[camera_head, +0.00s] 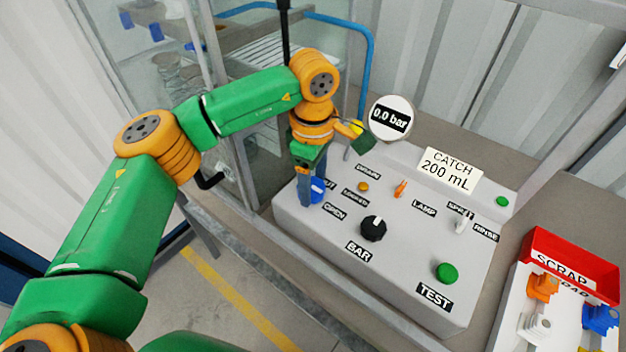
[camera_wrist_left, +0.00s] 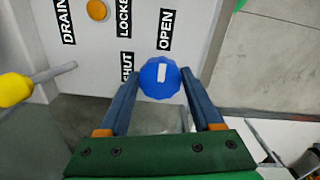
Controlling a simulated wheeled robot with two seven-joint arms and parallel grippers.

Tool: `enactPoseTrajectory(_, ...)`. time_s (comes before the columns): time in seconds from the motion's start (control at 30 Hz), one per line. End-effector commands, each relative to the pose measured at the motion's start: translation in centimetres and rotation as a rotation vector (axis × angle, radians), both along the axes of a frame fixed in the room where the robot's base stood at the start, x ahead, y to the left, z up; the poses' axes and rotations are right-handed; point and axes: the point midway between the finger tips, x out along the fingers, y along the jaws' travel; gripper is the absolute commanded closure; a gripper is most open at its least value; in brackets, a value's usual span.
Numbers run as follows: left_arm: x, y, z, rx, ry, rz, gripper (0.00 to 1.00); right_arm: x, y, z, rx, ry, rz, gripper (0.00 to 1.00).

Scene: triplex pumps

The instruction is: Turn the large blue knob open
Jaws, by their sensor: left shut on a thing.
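The large blue knob (camera_head: 318,186) sits on the left end of the grey control panel, between the SHUT label and the OPEN label (camera_head: 335,212). In the left wrist view the blue knob (camera_wrist_left: 160,79) lies between the two fingertips, and its white mark points up toward the OPEN label (camera_wrist_left: 166,30). My left gripper (camera_head: 311,191) comes down from above and is shut on the knob. Its fingers partly hide the knob and the SHUT label in the head view. My right gripper is not in view.
The panel also bears a black BAR knob (camera_head: 373,229), a green TEST button (camera_head: 446,272), an orange lamp switch (camera_head: 401,188) and a white lever (camera_head: 461,226). A round gauge (camera_head: 391,118) reads 0.0 bar. A red scrap bin (camera_head: 571,262) stands at the right.

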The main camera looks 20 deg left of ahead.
Motion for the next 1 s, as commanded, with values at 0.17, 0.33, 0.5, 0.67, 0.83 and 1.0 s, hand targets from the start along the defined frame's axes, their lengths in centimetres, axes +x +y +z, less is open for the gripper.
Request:
enactPoseTrajectory(0.17, 0.0, 0.0, 0.1, 0.0, -0.003, -0.002, 0.18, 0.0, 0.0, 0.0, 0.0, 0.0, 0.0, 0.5)
enactPoseTrajectory(0.33, 0.0, 0.0, 0.0, 0.0, -0.001, -0.001, 0.04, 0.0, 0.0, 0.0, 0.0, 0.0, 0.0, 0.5)
enactPoseTrajectory(0.5, 0.0, 0.0, 0.1, 0.001, -0.001, -0.001, 0.04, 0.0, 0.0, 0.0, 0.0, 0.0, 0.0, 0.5)
enactPoseTrajectory(0.67, 0.1, -0.1, 2.6, -0.001, -0.006, -0.001, 0.04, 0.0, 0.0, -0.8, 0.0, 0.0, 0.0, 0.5)
enactPoseTrajectory(0.83, 0.1, -0.1, 6.1, -0.001, -0.005, -0.001, 0.04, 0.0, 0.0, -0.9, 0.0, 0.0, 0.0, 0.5)
enactPoseTrajectory(1.0, 0.0, -0.1, 7.2, 0.001, -0.002, -0.002, 0.04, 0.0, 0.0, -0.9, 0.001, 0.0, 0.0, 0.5)
